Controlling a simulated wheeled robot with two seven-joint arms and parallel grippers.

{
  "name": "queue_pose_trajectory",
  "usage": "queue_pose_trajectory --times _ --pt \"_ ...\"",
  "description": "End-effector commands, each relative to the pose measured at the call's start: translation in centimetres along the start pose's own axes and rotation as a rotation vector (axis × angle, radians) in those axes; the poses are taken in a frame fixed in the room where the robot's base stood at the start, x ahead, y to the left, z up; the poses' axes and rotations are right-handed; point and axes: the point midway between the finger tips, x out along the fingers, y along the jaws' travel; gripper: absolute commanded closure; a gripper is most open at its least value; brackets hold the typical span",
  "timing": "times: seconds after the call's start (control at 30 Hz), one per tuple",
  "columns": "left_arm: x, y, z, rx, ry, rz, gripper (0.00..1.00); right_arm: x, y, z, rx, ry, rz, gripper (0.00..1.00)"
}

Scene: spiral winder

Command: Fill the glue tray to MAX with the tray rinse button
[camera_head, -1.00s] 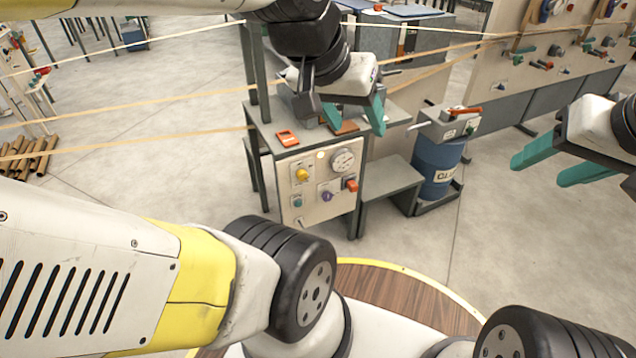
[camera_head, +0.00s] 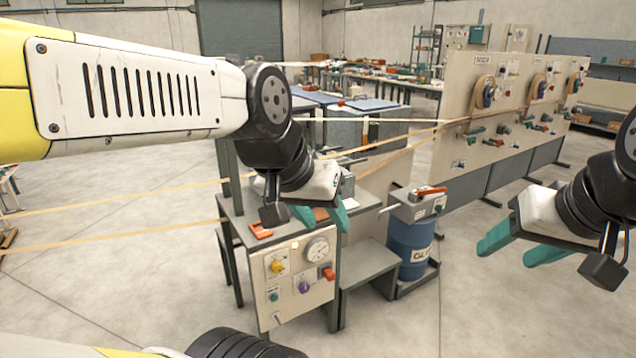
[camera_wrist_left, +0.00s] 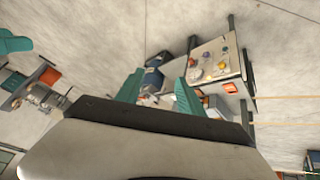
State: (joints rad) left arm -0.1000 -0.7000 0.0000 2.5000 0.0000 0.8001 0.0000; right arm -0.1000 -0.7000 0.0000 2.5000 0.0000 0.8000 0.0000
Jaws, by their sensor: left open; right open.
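The winder's cream control panel (camera_head: 291,288) faces me at middle left. It carries a round gauge (camera_head: 317,250), a yellow knob (camera_head: 277,267), a small green button (camera_head: 274,297), a purple knob (camera_head: 304,287) and a red switch (camera_head: 328,273). The labels are too small to read. My left gripper (camera_head: 322,216) is open and empty, appearing just above the panel's top edge. The panel also shows beyond its fingers in the left wrist view (camera_wrist_left: 212,62). The glue tray cannot be made out. My right gripper (camera_head: 511,254) is open and empty at the right, clear of the machine.
A blue glue drum (camera_head: 411,243) with a grey box and red-handled lever (camera_head: 431,191) stands right of the panel. A grey low step (camera_head: 357,262) sits between them. Tan strips (camera_head: 120,199) stretch across the left. A long panel wall (camera_head: 510,110) stands behind. Floor at right front is clear.

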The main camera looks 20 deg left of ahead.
Motion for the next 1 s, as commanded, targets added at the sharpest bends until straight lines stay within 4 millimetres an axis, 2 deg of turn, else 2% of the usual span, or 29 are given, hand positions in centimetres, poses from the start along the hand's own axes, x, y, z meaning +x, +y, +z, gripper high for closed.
queue_pose_trajectory --times 0.03,0.2,1.0 --pt "0.0 0.0 0.0 0.0 0.0 0.0 0.67 0.0 0.0 0.0 0.0 0.0 0.0 0.44" --pt "0.0 0.0 0.0 0.0 0.0 0.0 1.0 0.0 0.0 0.0 0.0 0.0 0.0 0.44" --pt "0.0 0.0 0.0 0.0 0.0 0.0 1.0 0.0 0.0 0.0 0.0 0.0 0.0 0.44"
